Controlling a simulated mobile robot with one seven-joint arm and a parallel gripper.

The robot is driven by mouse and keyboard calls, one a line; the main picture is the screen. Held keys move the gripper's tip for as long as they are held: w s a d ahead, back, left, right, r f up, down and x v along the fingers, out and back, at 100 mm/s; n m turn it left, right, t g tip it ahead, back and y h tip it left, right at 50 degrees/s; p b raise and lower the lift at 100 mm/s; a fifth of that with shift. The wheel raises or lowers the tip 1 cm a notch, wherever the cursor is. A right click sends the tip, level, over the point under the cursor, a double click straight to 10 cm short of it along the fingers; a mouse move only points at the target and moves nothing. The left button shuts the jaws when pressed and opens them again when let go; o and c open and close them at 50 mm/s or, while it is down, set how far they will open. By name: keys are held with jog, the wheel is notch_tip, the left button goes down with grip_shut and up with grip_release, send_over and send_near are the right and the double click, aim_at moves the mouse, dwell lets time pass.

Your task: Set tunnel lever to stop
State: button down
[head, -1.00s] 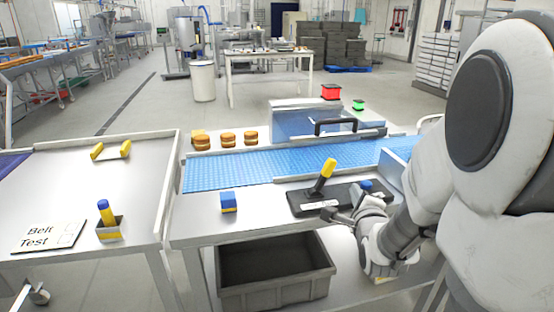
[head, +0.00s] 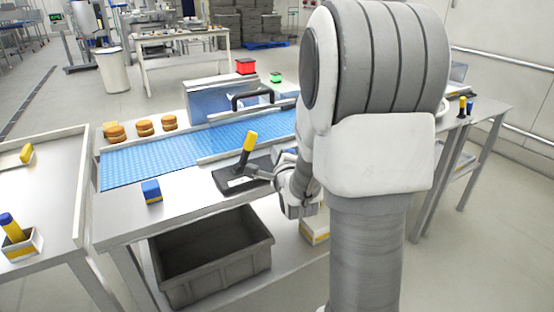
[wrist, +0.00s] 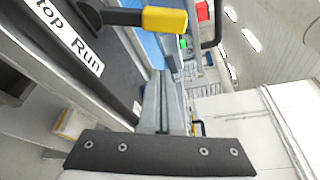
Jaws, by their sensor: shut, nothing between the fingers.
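The tunnel lever (head: 249,141) has a yellow grip on a black stem. It stands on a black plate (head: 222,178) at the front edge of the conveyor table and leans up and to the right in the head view. The wrist view shows its yellow grip (wrist: 165,20) at the top and a white label (wrist: 72,35) reading "top Run", its left end cut off. My gripper (head: 252,172) is shut and empty, low beside the lever's right side. In the wrist view my fingers (wrist: 164,85) point up the picture, below the grip. Whether they touch the stem cannot be told.
A blue belt (head: 160,158) runs behind the plate under a tunnel with a black handle (head: 252,97). A blue block (head: 151,191) sits left of the plate. A grey crate (head: 210,255) is below. A red lamp (head: 246,66) and green lamp (head: 276,77) stand behind.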

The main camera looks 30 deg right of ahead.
aim_at(247, 151)
jog(key=x, duration=0.3)
jog(key=shift+w+f, duration=0.1)
jog(key=shift+w, duration=0.1)
jog(key=a, duration=0.1)
jog(key=a+r, duration=0.1)
jog(key=a, duration=0.1)
jog(key=shift+w+a+r, duration=0.1)
jog(key=shift+w+r, duration=0.05)
jog(key=shift+r, duration=0.1)
jog(key=shift+a+r, duration=0.1)
jog(key=shift+a, duration=0.05)
jog(key=shift+b, duration=0.35)
